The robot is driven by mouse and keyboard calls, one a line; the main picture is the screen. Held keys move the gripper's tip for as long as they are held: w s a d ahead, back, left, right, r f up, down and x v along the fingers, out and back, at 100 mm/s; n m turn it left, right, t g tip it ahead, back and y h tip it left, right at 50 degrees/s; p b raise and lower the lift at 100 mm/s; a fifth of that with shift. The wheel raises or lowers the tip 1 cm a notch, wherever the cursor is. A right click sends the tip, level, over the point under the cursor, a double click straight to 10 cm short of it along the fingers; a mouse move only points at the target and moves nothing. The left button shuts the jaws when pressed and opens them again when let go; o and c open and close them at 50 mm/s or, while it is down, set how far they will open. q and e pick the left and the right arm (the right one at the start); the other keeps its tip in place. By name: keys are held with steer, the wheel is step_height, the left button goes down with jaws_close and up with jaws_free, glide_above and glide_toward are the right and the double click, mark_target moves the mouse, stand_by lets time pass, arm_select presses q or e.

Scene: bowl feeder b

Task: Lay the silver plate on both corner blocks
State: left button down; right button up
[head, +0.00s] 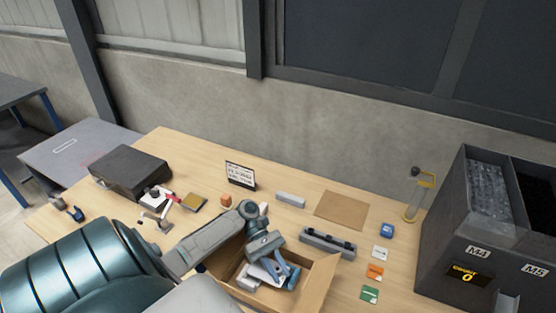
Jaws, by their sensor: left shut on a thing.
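My left gripper (282,272) reaches down over the open cardboard box (318,285) at the front middle of the table. It is shut on a pale flat piece (262,272), which looks like the silver plate; the fingers and wrist hide part of it. I cannot tell whether the piece touches the box. Behind the box to the right lies a grey bar (327,243) with a dark block near each end; these may be the corner blocks, but they are too small to be sure. My right gripper is not in view.
A light grey block (290,199) and a brown mat (341,210) lie behind the box. A sign (240,176), an orange cube (226,201) and a dark case (130,172) stand left. Coloured cards (375,271) and a large dark bin unit (460,240) are right.

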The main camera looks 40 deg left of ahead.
arm_select(q)
steer(key=shift+f, duration=0.15)
steer(key=c, duration=1.3)
jaws_free()
steer(key=shift+o, duration=0.2)
steer(key=shift+r, duration=0.3)
steer(key=a+r, duration=0.1)
steer(key=a+r+p, duration=0.1)
steer(key=a, duration=0.1)
steer(key=shift+w+a+r+p, duration=0.15)
steer(key=shift+w+r+p, duration=0.15)
steer(key=shift+w, duration=0.1)
steer(key=v, duration=0.8)
steer(key=shift+a+p, duration=0.15)
steer(key=shift+p, duration=0.2)
steer(key=shift+f, duration=0.15)
